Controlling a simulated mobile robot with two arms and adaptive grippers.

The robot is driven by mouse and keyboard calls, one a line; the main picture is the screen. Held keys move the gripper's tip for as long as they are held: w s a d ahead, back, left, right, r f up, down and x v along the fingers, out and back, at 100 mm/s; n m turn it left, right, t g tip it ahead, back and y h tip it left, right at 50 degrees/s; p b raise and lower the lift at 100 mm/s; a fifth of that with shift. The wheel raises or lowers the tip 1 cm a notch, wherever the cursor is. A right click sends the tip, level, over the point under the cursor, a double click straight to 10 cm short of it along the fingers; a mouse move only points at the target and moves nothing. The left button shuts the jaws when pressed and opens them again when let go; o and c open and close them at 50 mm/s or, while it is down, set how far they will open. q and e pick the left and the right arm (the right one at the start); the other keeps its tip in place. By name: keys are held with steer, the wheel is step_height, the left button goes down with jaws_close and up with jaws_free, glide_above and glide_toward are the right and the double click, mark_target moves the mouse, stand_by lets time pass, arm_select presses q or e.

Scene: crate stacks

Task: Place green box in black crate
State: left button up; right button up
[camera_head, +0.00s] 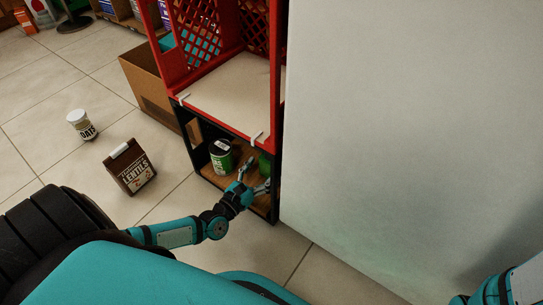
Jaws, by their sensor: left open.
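The black crate (276,197) stands on the floor under a red crate, its open side facing me. A green item (265,164), possibly the green box, is inside at the right, partly hidden by my gripper and the crate's edge; its shape is not clear. My left gripper (257,174) is open at the crate's opening, with its fingers pointing in near the green item. I cannot tell whether they touch it. A green and dark can with a white label (221,157) stands in the crate to the left of the gripper. My right gripper is out of view.
The red crate (218,113) sits on top with a pale, bare shelf. A large white panel (410,120) closes off the right. A cardboard box (150,88) stands behind left. A lentils package (130,168) and an oats jar (81,124) stand on the open tiled floor.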

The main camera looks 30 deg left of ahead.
arm_select(q)
steer(key=s, duration=0.2)
steer(key=s+p, duration=0.1)
steer(key=s, duration=0.1)
steer(key=shift+s+a+r, duration=0.1)
steer(key=shift+s+a, duration=0.1)
steer(key=shift+s, duration=0.15)
steer(key=shift+s+p, duration=0.4)
steer(key=shift+s, duration=0.2)
